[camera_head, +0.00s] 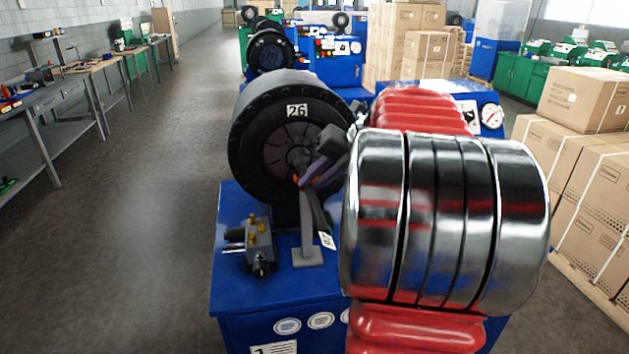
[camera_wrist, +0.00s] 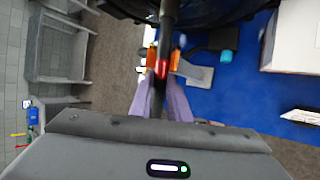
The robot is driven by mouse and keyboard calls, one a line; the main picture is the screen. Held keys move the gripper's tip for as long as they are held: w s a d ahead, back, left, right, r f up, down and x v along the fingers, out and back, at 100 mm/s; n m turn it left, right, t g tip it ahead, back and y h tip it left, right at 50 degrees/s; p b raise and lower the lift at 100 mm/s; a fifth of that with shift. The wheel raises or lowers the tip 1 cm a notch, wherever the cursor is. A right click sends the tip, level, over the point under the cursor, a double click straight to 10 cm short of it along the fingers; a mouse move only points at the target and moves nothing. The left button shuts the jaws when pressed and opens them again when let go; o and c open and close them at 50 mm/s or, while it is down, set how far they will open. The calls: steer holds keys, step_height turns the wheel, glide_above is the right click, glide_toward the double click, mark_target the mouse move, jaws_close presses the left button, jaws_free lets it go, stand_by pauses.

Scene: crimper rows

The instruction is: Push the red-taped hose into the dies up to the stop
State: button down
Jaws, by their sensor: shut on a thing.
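The crimper marked 26 (camera_head: 248,150) has a black round head with a ring of dies (camera_head: 283,152) around its centre. My gripper (camera_head: 302,180) is in front of the dies, slightly right of and below centre. In the wrist view, its purple fingers with orange tips (camera_wrist: 162,64) are shut on the black hose (camera_wrist: 168,16). The red tape (camera_wrist: 157,66) shows at the fingertips. The hose runs from the fingertips toward the black head. Its front end is hidden, so I cannot tell how deep it sits. The hose's rear part hangs below the gripper with a white tag (camera_head: 327,240).
The blue machine base (camera_head: 285,285) carries a grey stand (camera_head: 307,256) below the gripper and a valve block with brass fittings (camera_head: 258,240) at left. My own arm blocks the right side. Cartons (camera_head: 590,190) stand farther right; the floor at left is clear.

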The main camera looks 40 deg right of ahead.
steer(key=c, duration=1.6)
jaws_free()
steer(key=shift+o, duration=0.2)
steer(key=o, duration=1.2)
steer(key=shift+v, duration=3.5)
steer(key=shift+c, duration=0.5)
